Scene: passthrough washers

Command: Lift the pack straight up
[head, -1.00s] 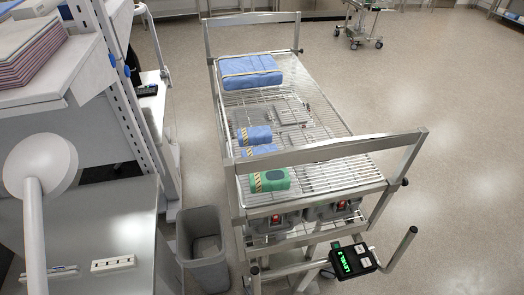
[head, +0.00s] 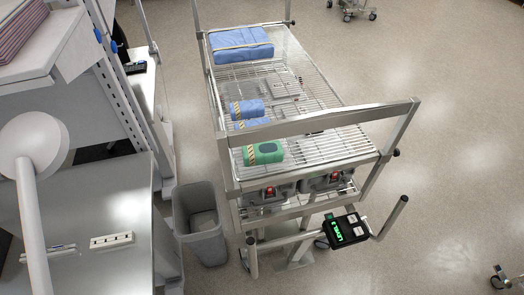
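Several wrapped packs lie on the wire shelf of a metal cart (head: 335,121). A large flat blue pack (head: 243,44) with a pale band lies at the far end. A small blue pack (head: 248,110) with a striped strip lies near the middle left. Another blue pack (head: 252,123) lies just in front of it, partly hidden by the cart's crossbar. A green pack (head: 263,153) with a dark patch and a striped strip lies at the near left. All rest on the shelf. My gripper is not in view.
The cart's raised crossbar (head: 325,131) spans its near end. A lit display (head: 348,230) sits at the handle. A grey bin (head: 201,222) stands left of the cart, beside a worktable (head: 112,262) with a white round-headed fixture (head: 36,144). Floor right of the cart is mostly clear.

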